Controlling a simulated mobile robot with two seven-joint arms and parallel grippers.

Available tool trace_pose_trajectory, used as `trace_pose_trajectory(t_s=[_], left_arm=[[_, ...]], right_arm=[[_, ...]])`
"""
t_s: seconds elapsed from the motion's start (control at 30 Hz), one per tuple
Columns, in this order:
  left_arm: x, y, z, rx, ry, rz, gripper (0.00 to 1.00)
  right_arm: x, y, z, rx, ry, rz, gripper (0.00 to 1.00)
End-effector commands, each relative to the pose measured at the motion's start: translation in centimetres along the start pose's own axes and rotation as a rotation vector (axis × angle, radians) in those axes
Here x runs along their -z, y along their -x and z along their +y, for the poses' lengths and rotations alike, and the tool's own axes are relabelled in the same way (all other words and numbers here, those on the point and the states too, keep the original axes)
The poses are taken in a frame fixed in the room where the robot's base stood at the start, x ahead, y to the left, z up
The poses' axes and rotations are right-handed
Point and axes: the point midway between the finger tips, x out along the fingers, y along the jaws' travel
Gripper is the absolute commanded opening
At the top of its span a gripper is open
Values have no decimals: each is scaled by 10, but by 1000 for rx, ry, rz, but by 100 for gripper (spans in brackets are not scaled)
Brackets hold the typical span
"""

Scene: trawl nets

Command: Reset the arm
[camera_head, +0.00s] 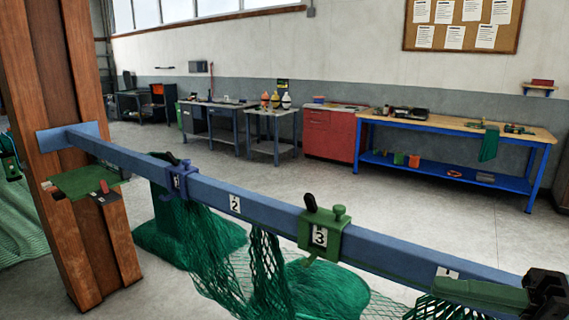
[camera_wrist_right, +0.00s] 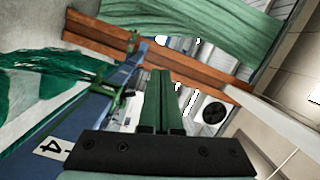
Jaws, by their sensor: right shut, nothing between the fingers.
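My right gripper (camera_head: 440,286) comes in at the lower right of the head view. Its green fingers lie close in front of the blue rail's right end. In the wrist view my right gripper (camera_wrist_right: 160,72) has its two fingers together, with nothing seen between them. The blue rail (camera_head: 270,210) runs from a wooden post at left to the lower right; it also shows in the wrist view (camera_wrist_right: 75,125). A green clamp (camera_head: 320,238) sits at label 3 and a blue clamp (camera_head: 178,182) farther left.
Green nets (camera_head: 265,265) hang below the rail and gather on the floor. The wooden post (camera_head: 75,150) stands at left with a small green shelf (camera_head: 85,182). Benches and a red cabinet (camera_head: 330,133) line the back wall. The floor between is clear.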

Motion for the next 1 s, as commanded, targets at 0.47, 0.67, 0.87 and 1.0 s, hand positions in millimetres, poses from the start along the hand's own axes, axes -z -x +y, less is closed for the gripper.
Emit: trace_pose_trajectory(t_s=[0.47, 0.67, 0.87, 1.0], left_arm=[[3, -1, -1, 1, -1, 5, 63], [2, 0, -1, 1, -1, 5, 63], [2, 0, 0, 1, 0, 4, 63], [2, 0, 0, 1, 0, 4, 63]], right_arm=[[12, -23, 141, -82, 421, 280, 0], [-4, -27, 218, -267, 581, 399, 0], [-43, -25, 299, -532, 688, 432, 0], [-86, -21, 352, -739, 727, 382, 0]])
